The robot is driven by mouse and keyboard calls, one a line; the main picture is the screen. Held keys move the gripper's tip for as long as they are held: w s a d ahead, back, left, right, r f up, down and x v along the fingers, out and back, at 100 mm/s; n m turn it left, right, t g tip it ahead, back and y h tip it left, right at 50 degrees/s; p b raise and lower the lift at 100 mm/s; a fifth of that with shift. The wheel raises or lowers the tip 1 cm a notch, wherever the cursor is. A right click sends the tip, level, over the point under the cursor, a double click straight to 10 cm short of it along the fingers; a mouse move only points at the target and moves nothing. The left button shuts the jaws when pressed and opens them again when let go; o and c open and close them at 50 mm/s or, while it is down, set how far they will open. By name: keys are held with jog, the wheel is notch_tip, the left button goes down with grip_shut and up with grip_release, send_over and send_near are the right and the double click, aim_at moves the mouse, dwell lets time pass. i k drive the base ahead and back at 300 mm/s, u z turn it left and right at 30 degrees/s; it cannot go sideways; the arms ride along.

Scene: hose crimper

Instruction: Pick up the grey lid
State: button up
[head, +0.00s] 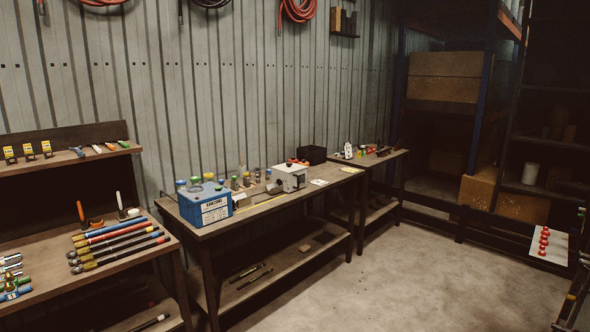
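I cannot make out a grey lid for certain in the head view; things on the benches are small and dark. On the middle workbench (285,204), several small jars with coloured caps stand behind a blue box (206,203) with a white label. A white and grey machine (289,177), perhaps the crimper, sits right of the blue box. My gripper is not in view.
The left bench holds several hoses (117,244) and upright markers (120,205). A black bin (312,155) stands behind the machine. A smaller bench (382,157) is farther right. Red pieces (543,242) stand on a pale surface at far right. The concrete floor (430,270) is clear.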

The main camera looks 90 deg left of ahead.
aim_at(289, 167)
jog(key=u, duration=2.8)
jog(key=i, duration=1.75)
jog(key=z, duration=0.15)
